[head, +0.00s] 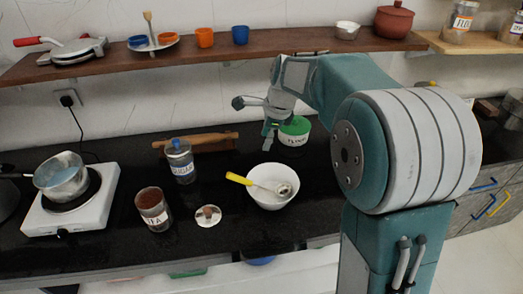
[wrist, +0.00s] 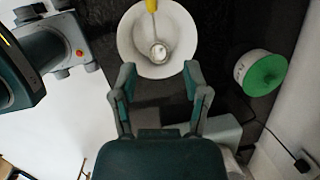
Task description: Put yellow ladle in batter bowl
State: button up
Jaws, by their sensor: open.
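The yellow ladle (head: 239,179) lies in the white bowl (head: 274,206) on the black counter. Its yellow handle sticks out over the bowl's left rim, and its metal head is inside. In the wrist view, the ladle's yellow handle (wrist: 151,6) is at the top edge, with its head inside the bowl (wrist: 126,42). My gripper (head: 268,131) is above and behind the bowl in the head view, next to the green-lidded jar. In the wrist view my gripper (wrist: 158,73) is open, with nothing between its fingers and apart from the ladle.
The green-lidded jar (head: 294,132) stands behind the bowl. A sugar jar (head: 181,162), a tea jar (head: 153,211) and a rolling pin (head: 200,140) are to the left. A hot plate with a pan (head: 62,178) is at far left. A wooden shelf (head: 200,50) runs above.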

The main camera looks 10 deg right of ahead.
jog(key=s+d+r+n+t, duration=0.1)
jog(key=s+d+r+n, duration=0.1)
jog(key=s+r+n, duration=0.4)
jog(key=s+d+f+n+t+h, duration=0.1)
jog(key=s+n+t+h, duration=0.1)
jog(key=s+n, duration=1.1)
jog(key=s+t, duration=0.1)
jog(key=s, duration=0.7)
jog(key=shift+s+d+f, duration=0.15)
jog(key=shift+s+f, duration=0.1)
jog(key=shift+f, duration=0.1)
